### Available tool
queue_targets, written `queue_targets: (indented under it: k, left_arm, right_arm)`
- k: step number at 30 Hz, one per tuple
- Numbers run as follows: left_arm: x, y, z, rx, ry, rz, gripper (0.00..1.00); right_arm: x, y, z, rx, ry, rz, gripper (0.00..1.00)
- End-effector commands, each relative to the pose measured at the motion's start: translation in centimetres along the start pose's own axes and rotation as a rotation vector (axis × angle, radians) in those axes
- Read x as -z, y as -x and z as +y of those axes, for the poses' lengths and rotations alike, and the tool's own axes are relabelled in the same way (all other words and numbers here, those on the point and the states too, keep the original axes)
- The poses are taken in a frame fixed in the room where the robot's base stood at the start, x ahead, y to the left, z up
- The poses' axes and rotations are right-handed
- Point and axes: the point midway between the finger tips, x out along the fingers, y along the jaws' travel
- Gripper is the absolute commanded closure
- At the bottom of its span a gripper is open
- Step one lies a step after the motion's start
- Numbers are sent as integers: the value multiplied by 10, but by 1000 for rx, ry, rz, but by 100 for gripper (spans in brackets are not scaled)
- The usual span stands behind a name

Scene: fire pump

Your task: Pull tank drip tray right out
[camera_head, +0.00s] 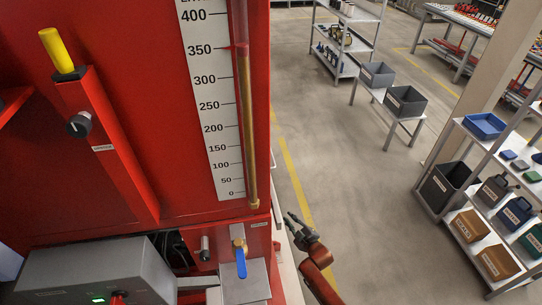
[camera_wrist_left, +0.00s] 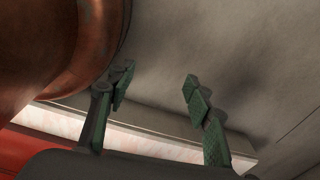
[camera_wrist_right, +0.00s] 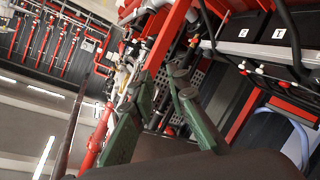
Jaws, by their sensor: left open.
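The red tank panel (camera_head: 140,120) fills the left of the head view. A tap with a blue handle (camera_head: 241,262) sits low on it. Below the tap is a light grey flat-topped piece (camera_head: 243,287), which looks like the drip tray; its lower part is cut off by the frame. My right gripper (camera_head: 291,218) is just right of the tank, apart from this piece. Its fingers (camera_wrist_right: 163,82) stand apart and empty in the right wrist view. My left gripper (camera_wrist_left: 160,75) is open and empty over grey floor, outside the head view.
A grey box with a green light (camera_head: 95,272) stands at bottom left. A yellow lever (camera_head: 56,48) and black knob (camera_head: 78,124) are on the panel. Shelves with bins (camera_head: 490,200) stand at right. Floor between is clear. Pipes and hoses show in the right wrist view.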

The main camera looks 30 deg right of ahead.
Motion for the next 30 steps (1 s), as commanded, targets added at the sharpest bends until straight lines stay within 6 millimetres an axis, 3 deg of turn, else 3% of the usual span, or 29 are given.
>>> queue_targets:
  k: [1, 3, 6, 10, 13, 17, 30]
  left_arm:
    - [3, -2, 0, 0, -1, 3, 53]
    - [3, -4, 0, 0, -1, 3, 53]
    - [-2, -6, 1, -1, 0, -2, 53]
    - [-11, -6, 2, -2, 2, -14, 53]
    - [-18, -7, 4, -3, 4, -23, 53]
    - [-20, -7, 4, -4, 4, -26, 53]
    - [-12, -6, 4, -4, 1, -16, 53]
  right_arm:
    - [39, -9, 34, -54, 43, 72, 85]
    - [85, -13, 73, -119, 101, 154, 85]
    - [142, -10, 121, -207, 173, 252, 85]
    - [194, 0, 162, -291, 240, 339, 85]
    - [216, 7, 178, -327, 268, 373, 85]
    - [228, 4, 187, -344, 280, 389, 85]
    - [253, -50, 203, -342, 280, 388, 85]
